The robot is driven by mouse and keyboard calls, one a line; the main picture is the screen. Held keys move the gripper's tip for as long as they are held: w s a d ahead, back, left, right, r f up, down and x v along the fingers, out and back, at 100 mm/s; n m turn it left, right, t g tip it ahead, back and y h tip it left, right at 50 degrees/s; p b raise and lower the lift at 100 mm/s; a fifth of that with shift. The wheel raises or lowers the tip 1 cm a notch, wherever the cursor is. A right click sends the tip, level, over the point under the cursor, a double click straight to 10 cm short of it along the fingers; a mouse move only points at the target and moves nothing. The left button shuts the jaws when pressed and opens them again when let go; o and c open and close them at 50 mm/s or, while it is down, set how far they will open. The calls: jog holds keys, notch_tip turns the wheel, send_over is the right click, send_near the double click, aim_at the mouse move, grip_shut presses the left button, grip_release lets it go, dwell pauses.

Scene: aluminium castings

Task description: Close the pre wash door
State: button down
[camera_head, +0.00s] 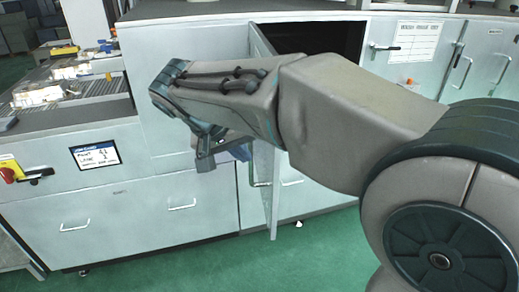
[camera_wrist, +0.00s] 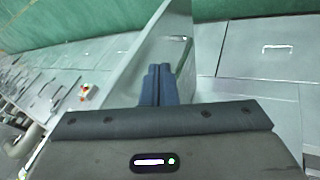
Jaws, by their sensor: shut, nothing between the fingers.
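The light grey door (camera_head: 272,205) stands open, swung outward from the cabinet and seen nearly edge-on in the head view. A dark opening (camera_head: 335,38) shows behind it, partly hidden by my arm. A handle (camera_head: 257,172) shows on the door's left side. My gripper (camera_head: 242,152) is shut and empty, in front of the door near the handle. In the wrist view, my gripper (camera_wrist: 159,84) has its blue fingers together over the door panel (camera_wrist: 150,45), close to the door handle (camera_wrist: 184,52). I cannot tell whether they touch the door.
A drawer cabinet with a small screen (camera_head: 95,154) and a red-yellow switch (camera_head: 12,168) stands at left. Castings (camera_head: 38,94) lie on a conveyor there. Closed cabinet doors (camera_head: 405,55) with a paper sign are at right. The green floor (camera_head: 190,260) in front is clear.

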jog(key=a+r, duration=0.1)
jog(key=a, duration=0.3)
jog(key=p, duration=0.2)
send_near(270, 167)
notch_tip(270, 167, down, 4)
jog(key=w+a, duration=0.1)
jog(key=a, duration=0.1)
jog(key=d, duration=0.2)
jog(key=d+p, duration=0.1)
jog(key=shift+w+d+f+t, duration=0.2)
jog(key=shift+w+d+t, duration=0.1)
jog(key=shift+w, duration=0.1)
jog(key=shift+d, duration=0.1)
